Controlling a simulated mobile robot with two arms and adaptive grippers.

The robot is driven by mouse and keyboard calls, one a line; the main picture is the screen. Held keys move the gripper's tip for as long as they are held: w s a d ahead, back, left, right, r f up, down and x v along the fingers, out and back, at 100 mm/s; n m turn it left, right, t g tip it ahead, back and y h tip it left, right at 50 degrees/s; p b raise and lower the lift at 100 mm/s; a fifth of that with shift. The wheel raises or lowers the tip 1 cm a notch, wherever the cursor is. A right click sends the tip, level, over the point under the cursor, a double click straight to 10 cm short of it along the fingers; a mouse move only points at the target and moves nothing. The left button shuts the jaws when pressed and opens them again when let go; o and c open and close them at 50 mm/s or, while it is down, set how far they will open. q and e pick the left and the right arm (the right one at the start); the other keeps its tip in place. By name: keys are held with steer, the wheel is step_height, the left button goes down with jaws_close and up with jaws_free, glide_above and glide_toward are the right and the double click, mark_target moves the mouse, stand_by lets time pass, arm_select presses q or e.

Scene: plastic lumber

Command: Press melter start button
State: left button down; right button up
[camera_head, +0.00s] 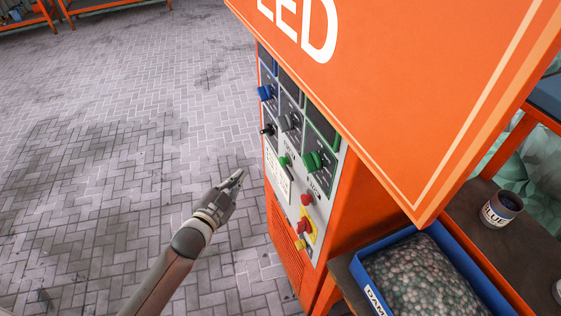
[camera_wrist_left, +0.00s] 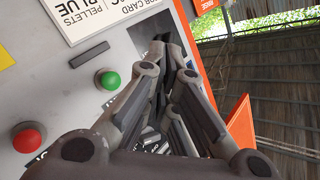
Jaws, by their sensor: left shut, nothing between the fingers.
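The orange melter machine (camera_head: 350,190) has a grey control panel (camera_head: 322,215) on its front. A small green button (camera_head: 285,161) sits on the panel, with a red button (camera_head: 307,199) below it. In the left wrist view a round green button (camera_wrist_left: 108,80) and a red button (camera_wrist_left: 27,138) show on the panel. I cannot read a start label. My left gripper (camera_head: 238,176) is shut and empty, in front of the panel and to its left, apart from it in the head view. Its fingers (camera_wrist_left: 172,58) also show in the wrist view. My right gripper is not in view.
Blue, grey and green knobs (camera_head: 314,162) stick out from the upper panel. A red knob on a yellow plate (camera_head: 313,238) is lower down. A large orange sign (camera_head: 400,80) overhangs the panel. A blue crate (camera_head: 462,262) of pellets stands right. The brick floor left is clear.

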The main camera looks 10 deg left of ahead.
mark_target(284, 161)
arm_select(q)
steer(key=w+d+b, duration=0.2)
steer(key=w+d, duration=0.3)
steer(key=d, duration=0.2)
steer(key=shift+d, duration=0.2)
stand_by(1.0)
stand_by(0.4)
steer(key=shift+w+d, duration=0.25)
steer(key=shift+d, duration=0.1)
